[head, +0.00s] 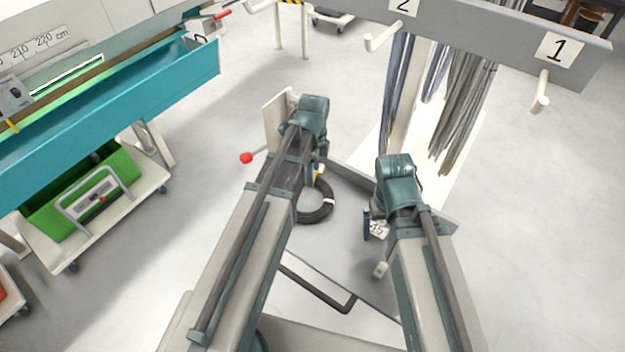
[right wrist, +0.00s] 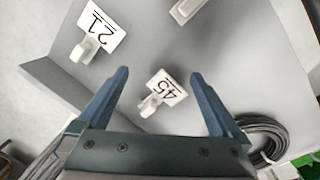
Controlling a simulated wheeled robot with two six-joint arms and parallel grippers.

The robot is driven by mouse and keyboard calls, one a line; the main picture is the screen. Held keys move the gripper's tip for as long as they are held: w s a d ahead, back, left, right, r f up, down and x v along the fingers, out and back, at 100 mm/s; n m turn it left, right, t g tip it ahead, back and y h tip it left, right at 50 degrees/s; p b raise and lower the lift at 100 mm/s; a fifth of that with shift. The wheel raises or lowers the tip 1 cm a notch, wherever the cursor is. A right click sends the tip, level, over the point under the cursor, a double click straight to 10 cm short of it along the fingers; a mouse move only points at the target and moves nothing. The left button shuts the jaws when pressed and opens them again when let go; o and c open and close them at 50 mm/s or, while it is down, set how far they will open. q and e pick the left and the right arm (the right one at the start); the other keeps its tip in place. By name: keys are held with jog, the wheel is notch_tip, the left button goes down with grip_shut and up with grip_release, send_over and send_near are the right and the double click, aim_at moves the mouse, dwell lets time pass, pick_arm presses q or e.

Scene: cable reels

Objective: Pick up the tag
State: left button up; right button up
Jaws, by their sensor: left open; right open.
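A white tag marked 45 (right wrist: 172,88) lies on the grey tray (head: 345,255), with a pale clip-like part at its side. In the right wrist view it sits between and just beyond the fingertips of my right gripper (right wrist: 158,74), which is open and empty. In the head view the tag (head: 378,230) shows beside that gripper, partly hidden. A second tag, marked 21 (right wrist: 98,25), lies left of the fingers. Another white piece (right wrist: 186,10) lies at the top. My left gripper (head: 319,172) is over the tray near a black cable coil (head: 316,212); its fingers are mostly hidden.
The coil also shows at the right of the right wrist view (right wrist: 268,135). A grey rack (head: 480,35) with numbered pegs and hanging cables stands behind the tray. A teal bench (head: 110,110) and a cart with a green crate (head: 125,165) stand at left.

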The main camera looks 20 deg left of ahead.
pick_arm(q)
grip_shut()
dwell(0.3)
jog(key=shift+r, duration=0.1)
